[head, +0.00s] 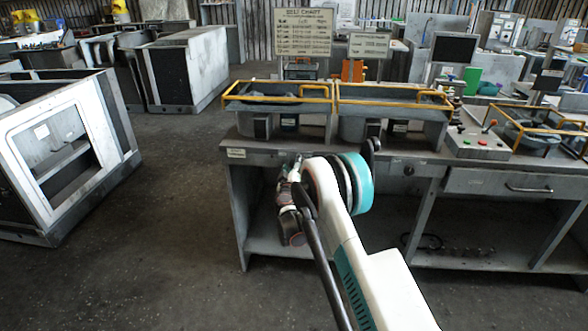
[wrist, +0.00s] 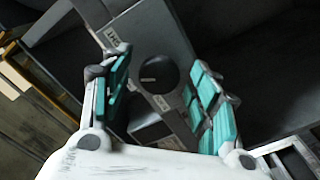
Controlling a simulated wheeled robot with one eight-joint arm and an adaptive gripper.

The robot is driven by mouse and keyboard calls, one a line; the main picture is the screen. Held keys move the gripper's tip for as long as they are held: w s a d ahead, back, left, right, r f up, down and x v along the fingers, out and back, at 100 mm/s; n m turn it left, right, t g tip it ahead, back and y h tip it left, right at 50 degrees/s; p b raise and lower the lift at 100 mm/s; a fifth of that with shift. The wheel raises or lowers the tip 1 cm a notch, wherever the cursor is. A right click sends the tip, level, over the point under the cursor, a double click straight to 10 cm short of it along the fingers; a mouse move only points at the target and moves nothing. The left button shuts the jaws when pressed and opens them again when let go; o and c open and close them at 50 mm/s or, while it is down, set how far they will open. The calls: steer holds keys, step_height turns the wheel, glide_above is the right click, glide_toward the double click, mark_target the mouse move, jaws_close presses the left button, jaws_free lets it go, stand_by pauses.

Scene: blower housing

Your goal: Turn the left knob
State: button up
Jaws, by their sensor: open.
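In the wrist view, a round black knob (wrist: 157,76) with a pale pointer mark sits on a grey panel (wrist: 158,38) with small labels. My gripper (wrist: 160,66) is open, with its teal-padded fingers on either side of the knob. No finger visibly touches it, and the remaining distance is hard to judge. In the head view, my arm reaches to the front of the bench and hides the spot in front of my gripper, so this knob does not show there. Another dark knob (head: 408,170) is on the bench front further right.
The grey workbench (head: 470,158) carries yellow-railed trays (head: 277,98) and a control box (head: 478,142) with buttons and a lever. A drawer (head: 512,184) is at the right. Grey housings (head: 128,150) stand on the left. The floor between them and the bench is clear.

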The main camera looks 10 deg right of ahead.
steer(key=c, duration=1.1)
steer(key=shift+o, duration=0.2)
steer(key=n, duration=0.5)
steer(key=o, duration=1.1)
steer(key=shift+c, duration=0.2)
